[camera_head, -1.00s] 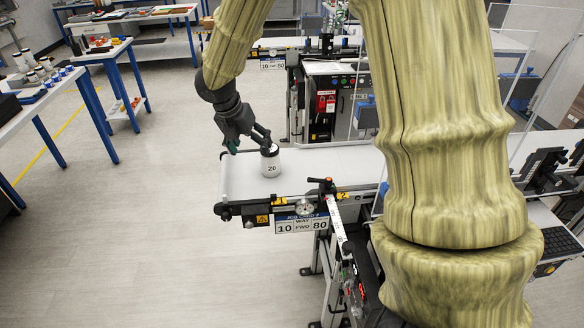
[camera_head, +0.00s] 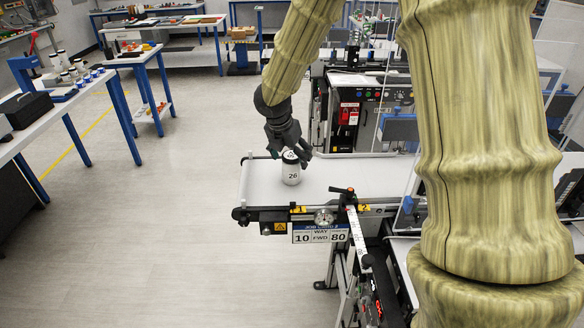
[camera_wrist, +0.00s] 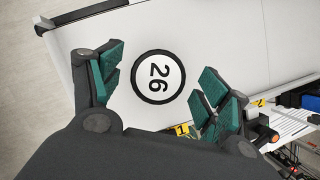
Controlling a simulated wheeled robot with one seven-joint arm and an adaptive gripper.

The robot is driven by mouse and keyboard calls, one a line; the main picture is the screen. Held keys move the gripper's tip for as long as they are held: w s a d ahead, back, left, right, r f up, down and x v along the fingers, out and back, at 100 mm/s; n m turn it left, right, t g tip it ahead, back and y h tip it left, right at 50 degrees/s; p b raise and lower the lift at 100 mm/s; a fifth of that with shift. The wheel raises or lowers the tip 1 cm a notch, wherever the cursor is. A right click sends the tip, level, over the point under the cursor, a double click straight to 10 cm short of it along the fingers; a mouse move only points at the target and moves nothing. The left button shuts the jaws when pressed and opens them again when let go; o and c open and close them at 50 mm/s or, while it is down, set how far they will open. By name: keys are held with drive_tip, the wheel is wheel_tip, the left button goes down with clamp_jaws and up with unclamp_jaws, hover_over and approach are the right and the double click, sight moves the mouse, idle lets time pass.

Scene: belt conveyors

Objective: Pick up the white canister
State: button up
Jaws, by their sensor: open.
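The white canister (camera_head: 291,174) stands upright on the near conveyor belt, close to its left end. It has a black band near the top and the number 26 on its side. In the wrist view its round white lid (camera_wrist: 158,77), with a black ring and 26, lies between my fingers. My gripper (camera_head: 289,155) is open above the canister, with fingers at its top. In the wrist view my gripper (camera_wrist: 160,90) has green pads on both sides of the lid, with gaps visible. I cannot tell how far down the fingers reach.
The conveyor belt (camera_head: 335,175) is otherwise bare around the canister. A gauge (camera_head: 324,216) and a sign (camera_head: 320,234) sit on its front edge. A post with an orange knob (camera_head: 351,190) rises right of the canister. A bench (camera_head: 45,122) with several jars stands left, across open floor.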

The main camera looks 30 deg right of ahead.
drive_tip(key=shift+p+x, duration=0.8)
drive_tip(key=shift+x, duration=1.75)
drive_tip(key=shift+a, duration=0.1)
drive_tip(key=c, duration=1.3)
